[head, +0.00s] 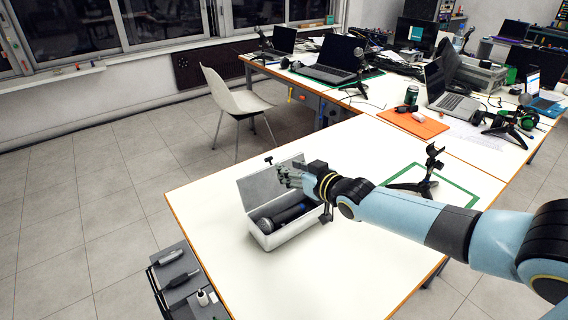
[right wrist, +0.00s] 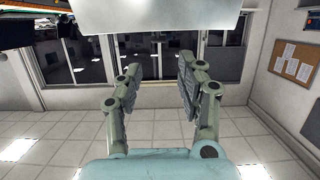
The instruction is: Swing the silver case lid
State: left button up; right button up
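The silver case (head: 288,232) stands open on the white table, and its lid (head: 258,187) is raised at the back. A dark microphone-like object (head: 283,218) lies inside. My right gripper (head: 285,177) is over the case, with its fingers in front of the raised lid. In the right wrist view, its two fingers (right wrist: 158,65) are apart with nothing between them. A pale grey panel (right wrist: 160,15), likely the lid, spans the top of that view beyond the fingertips. Whether the fingers touch the lid is unclear. My left gripper is not in view.
A small black tripod stand (head: 428,172) is on a green-edged area to the right. A side rack with tools (head: 178,275) is at the table's left edge. A white chair (head: 235,105) and a cluttered desk (head: 345,88) are behind. The table front is clear.

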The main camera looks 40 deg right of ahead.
aim_at(270, 159)
jog(key=b+x, duration=0.3)
jog(key=x, duration=0.5)
jog(key=shift+d, duration=0.15)
jog(key=shift+s, duration=0.1)
grip_shut()
jog(key=shift+c, duration=1.4)
grip_release()
